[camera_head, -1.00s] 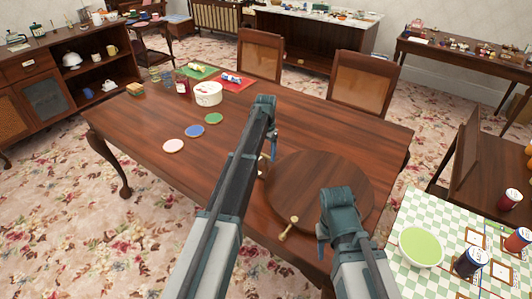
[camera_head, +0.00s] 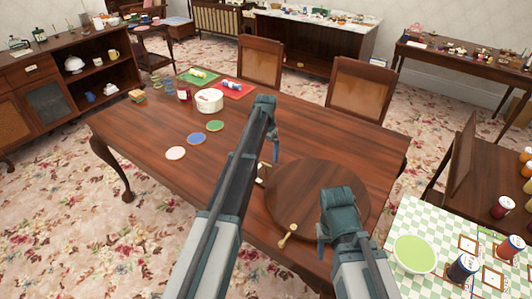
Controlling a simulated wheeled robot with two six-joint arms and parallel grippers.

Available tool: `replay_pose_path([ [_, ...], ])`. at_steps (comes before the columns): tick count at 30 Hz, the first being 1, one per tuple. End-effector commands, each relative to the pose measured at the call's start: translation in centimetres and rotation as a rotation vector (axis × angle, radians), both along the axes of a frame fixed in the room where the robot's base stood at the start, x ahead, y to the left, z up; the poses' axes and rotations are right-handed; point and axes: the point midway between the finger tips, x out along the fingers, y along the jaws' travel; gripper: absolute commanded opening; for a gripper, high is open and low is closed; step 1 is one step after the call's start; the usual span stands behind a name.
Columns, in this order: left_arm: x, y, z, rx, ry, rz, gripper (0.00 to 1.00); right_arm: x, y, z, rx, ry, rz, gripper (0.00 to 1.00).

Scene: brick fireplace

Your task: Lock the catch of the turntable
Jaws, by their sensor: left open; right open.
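The turntable (camera_head: 302,193) is a round dark wooden disc on the near right part of the table. A brass catch with a knob (camera_head: 287,236) sticks out at its near left edge. A small brass and white piece (camera_head: 262,172) shows at its left edge, partly hidden by my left arm. My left gripper (camera_head: 273,140) is above the table, left of and beyond the turntable, open and apart from it. My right gripper (camera_head: 324,240) is open above the turntable's near right side, to the right of the brass knob. My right arm hides part of the disc's near edge.
The wooden table (camera_head: 140,125) holds coasters (camera_head: 195,139), a white round tin (camera_head: 209,100) and a red mat (camera_head: 238,90) at its far left. Chairs (camera_head: 362,88) stand behind it. A checked table (camera_head: 413,222) with a green bowl (camera_head: 415,253) and jars is close on the right.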

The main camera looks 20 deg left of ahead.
Motion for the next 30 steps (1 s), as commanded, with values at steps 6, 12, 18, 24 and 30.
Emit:
replay_pose_path([
  [6, 0.0, 0.0, 4.2, 0.000, 0.000, 0.000, 1.00, 0.0, 0.0, 4.2, 0.000, 0.000, 0.000, 0.50],
  [12, 0.0, 0.0, 7.2, 0.000, 0.000, -0.001, 1.00, 0.0, 0.0, 7.2, 0.000, 0.000, 0.000, 0.50],
  [18, 0.0, 0.0, 9.0, 0.000, 0.000, -0.001, 1.00, 0.0, 0.0, 9.0, 0.000, 0.000, 0.000, 0.50],
  [24, 0.0, 0.0, 9.1, 0.000, 0.000, -0.001, 1.00, 0.0, 0.0, 9.1, 0.000, 0.000, 0.000, 0.50],
  [30, 0.0, 0.0, 9.0, 0.000, 0.000, -0.001, 1.00, 0.0, 0.0, 9.0, 0.000, 0.000, 0.000, 0.50],
])
